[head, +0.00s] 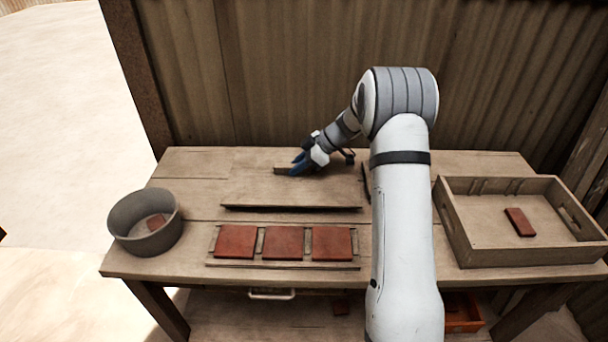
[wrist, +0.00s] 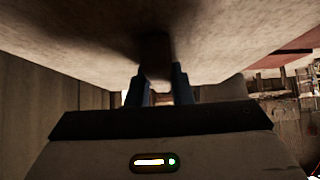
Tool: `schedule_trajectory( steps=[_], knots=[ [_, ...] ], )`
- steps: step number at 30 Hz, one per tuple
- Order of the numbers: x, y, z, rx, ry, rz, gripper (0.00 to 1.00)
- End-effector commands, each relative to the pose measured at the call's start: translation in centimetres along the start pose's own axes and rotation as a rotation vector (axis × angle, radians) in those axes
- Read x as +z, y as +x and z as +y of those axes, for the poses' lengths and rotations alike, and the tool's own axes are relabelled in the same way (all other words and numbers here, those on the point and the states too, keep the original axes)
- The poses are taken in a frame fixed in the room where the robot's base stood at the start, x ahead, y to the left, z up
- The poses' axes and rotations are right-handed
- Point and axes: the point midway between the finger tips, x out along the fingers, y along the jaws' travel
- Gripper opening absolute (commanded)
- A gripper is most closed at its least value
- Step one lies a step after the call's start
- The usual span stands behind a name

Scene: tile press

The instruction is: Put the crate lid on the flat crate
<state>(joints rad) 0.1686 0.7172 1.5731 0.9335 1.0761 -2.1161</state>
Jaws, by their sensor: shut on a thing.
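The crate lid (head: 290,190) is a flat pale wooden board with a raised grip bar, at the back middle of the bench. My gripper (head: 297,168) has blue fingers shut on that bar. In the wrist view the fingers (wrist: 157,82) close around the brown bar, and the lid (wrist: 80,35) fills the top of the picture. A dark line shows under the lid's front edge; I cannot tell whether the lid is clear of the bench. The flat crate (head: 480,258) is an open wooden box at the right end, with a red tile (head: 520,222) inside. My arm stands between lid and crate.
A wooden rack (head: 212,250) with three red tiles (head: 283,243) lies in front of the lid. A grey round tub (head: 145,240) with a red tile stands at the left. A corrugated wall (head: 260,80) rises behind the bench. An orange bin (head: 463,316) sits below.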

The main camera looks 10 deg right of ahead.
Motion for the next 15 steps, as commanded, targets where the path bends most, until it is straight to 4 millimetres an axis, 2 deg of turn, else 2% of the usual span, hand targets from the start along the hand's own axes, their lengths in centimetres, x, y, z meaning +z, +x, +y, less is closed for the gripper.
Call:
schedule_trajectory(
  steps=[9,15],
  knots=[
    [2.5,2.4,0.0,0.001,0.003,0.0,0.0],
    [2.7,2.6,0.1,0.003,0.002,0.0,0.0]
  ],
)
